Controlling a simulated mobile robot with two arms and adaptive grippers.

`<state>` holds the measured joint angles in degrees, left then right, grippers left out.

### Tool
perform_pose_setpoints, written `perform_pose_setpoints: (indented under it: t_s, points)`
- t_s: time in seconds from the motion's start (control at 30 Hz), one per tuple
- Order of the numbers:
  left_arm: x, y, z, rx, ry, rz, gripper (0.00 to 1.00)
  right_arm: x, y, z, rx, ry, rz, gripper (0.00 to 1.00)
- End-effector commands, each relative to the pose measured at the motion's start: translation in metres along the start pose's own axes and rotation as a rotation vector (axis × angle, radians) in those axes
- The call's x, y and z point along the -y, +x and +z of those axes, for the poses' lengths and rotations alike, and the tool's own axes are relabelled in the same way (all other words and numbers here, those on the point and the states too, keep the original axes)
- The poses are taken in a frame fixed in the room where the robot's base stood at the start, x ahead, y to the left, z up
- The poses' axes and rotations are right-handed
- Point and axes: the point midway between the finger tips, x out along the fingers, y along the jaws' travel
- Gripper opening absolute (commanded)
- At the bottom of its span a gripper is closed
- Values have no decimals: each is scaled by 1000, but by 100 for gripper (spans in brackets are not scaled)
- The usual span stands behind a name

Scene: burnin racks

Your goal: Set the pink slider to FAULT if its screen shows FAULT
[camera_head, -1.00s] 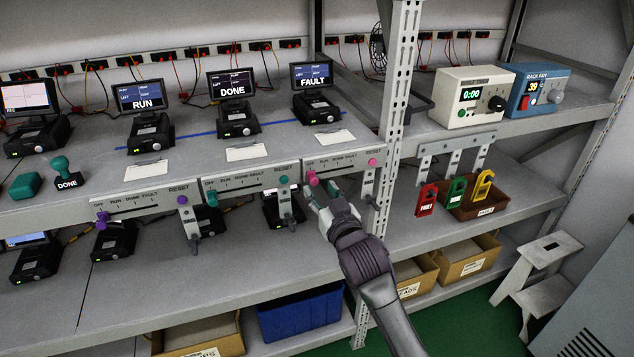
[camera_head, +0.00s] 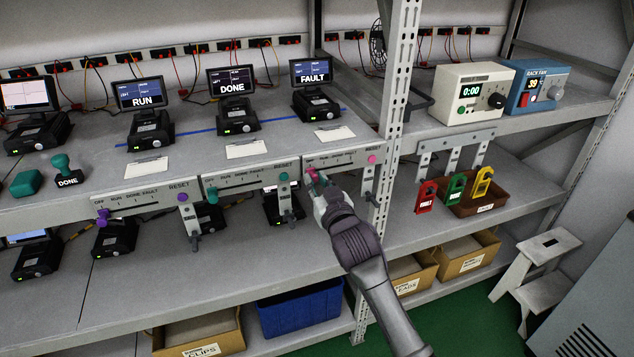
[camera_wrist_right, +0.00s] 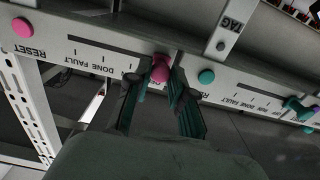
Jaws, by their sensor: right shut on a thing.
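The pink slider knob (camera_head: 311,174) sits at the left, OFF end of its track on the right-hand control strip (camera_head: 345,159). The screen above this strip (camera_head: 312,75) reads FAULT. My right gripper (camera_head: 317,182) is at the knob and partly hides it. In the right wrist view, the pink knob (camera_wrist_right: 160,69) is between the two fingertips, and my right gripper (camera_wrist_right: 158,82) is shut on it. There the strip appears upside down, with DONE and FAULT marks to the left of the knob. My left gripper is not in view.
A pink RESET button (camera_head: 371,159) is at the strip's right end, near the rack post (camera_head: 394,110). The teal slider (camera_head: 211,195) and purple slider (camera_head: 103,216) are on strips to the left. Brackets hang below the shelf edge.

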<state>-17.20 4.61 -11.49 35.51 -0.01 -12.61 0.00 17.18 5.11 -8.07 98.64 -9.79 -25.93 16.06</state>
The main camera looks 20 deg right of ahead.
Motion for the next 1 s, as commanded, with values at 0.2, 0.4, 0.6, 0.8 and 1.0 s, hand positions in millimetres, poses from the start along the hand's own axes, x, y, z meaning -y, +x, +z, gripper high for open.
perform_pose_setpoints:
  t_s: [0.2,0.4,0.6,0.8,1.0]
  points:
    - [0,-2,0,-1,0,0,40,-3,0,0,1,-2,0,0]
    - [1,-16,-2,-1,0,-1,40,-46,0,-3,3,-9,4,0]
    - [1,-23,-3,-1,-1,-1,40,-94,0,-1,2,-7,3,0]
    - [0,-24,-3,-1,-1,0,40,-110,0,0,0,0,1,0]
    - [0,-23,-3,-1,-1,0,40,-111,0,-1,-1,-1,3,0]
